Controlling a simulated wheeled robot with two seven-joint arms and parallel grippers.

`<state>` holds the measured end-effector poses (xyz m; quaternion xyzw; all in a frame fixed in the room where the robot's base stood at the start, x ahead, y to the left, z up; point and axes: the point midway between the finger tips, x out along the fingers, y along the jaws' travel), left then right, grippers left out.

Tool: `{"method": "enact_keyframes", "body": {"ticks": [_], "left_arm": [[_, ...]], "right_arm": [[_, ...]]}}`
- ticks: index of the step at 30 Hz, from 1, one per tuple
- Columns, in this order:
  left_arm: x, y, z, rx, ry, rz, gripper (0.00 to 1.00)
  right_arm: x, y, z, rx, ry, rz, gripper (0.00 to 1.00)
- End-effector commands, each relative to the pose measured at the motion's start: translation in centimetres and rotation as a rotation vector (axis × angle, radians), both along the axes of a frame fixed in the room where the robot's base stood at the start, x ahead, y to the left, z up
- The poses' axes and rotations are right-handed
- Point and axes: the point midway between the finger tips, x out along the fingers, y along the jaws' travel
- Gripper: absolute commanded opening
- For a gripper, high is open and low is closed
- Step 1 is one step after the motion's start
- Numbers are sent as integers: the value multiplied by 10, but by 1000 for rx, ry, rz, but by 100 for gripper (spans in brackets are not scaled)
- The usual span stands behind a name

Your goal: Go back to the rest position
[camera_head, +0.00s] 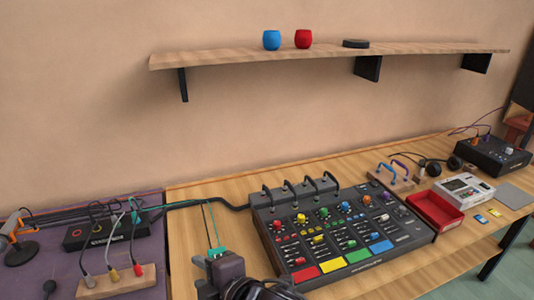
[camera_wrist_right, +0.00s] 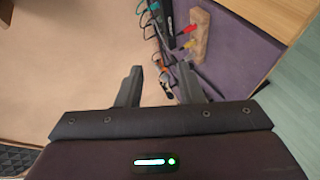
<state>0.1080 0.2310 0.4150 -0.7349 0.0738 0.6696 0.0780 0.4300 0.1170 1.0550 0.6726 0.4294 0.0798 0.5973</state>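My right gripper (camera_head: 208,272) is at the bottom centre of the head view, in front of the mixing console's left edge. In the right wrist view its two dark fingers (camera_wrist_right: 160,72) stand apart with nothing held between them. A small teal piece (camera_head: 217,252) with thin dark lines rising from it shows just beyond the gripper in the head view; I cannot tell whether they touch. My left gripper is not in view.
The mixing console (camera_head: 345,232) fills the middle of the wooden table. A purple-topped table at left holds a black box (camera_head: 88,236) and a wooden jack block (camera_head: 118,283). A red tray (camera_head: 433,210) is at right. A shelf (camera_head: 220,57) holds blue and red cups.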

Motion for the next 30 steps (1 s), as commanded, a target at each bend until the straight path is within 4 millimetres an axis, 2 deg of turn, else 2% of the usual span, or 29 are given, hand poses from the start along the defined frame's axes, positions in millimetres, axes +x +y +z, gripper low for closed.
{"method": "enact_keyframes", "body": {"ticks": [1,3,6,9,12,18,23,30], "left_arm": [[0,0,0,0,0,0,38],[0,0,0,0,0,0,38],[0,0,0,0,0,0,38],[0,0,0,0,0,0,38],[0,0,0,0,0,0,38],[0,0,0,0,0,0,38],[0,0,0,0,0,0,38],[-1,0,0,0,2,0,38]], "right_arm": [[6,-29,-14,61,140,-141,34],[11,-75,-35,142,330,-355,34],[3,-139,-70,239,570,-650,34],[-13,-188,-97,301,738,-883,34],[-33,-224,-117,344,854,-1066,34],[-74,-278,-144,399,1014,-1360,34],[-108,-313,-158,429,1103,-1571,34],[-92,-310,-227,407,1123,-1579,34]]}}
